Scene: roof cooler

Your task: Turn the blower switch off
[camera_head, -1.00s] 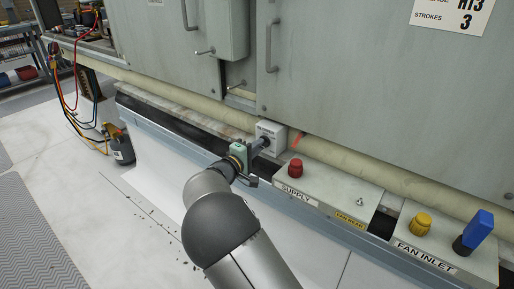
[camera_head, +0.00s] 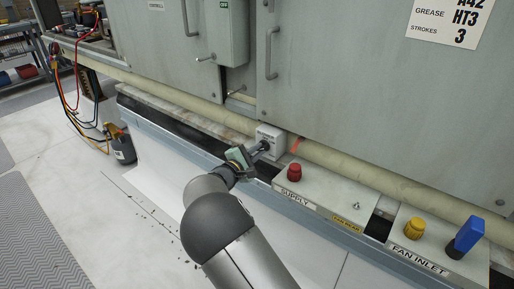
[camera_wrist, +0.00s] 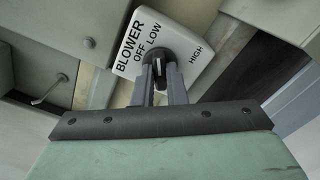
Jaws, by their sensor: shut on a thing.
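The blower switch is a black round knob (camera_wrist: 160,58) on a small white box (camera_head: 270,138) fixed under the panel doors. In the wrist view the box's face (camera_wrist: 185,28) reads BLOWER, with OFF, LOW and HIGH around the knob. My gripper (camera_wrist: 160,84) has its two grey fingers closed on the knob's front part. In the head view my gripper (camera_head: 257,150) reaches the box from the front left, its green body tilted. The fingers hide part of the knob, and I cannot tell which label it points to.
A red knob (camera_head: 294,172) stands on the SUPPLY box (camera_head: 340,190) just right of my gripper. A yellow knob (camera_head: 414,228) and a blue lever (camera_head: 468,234) are farther right. A beige pipe (camera_head: 345,160) runs behind.

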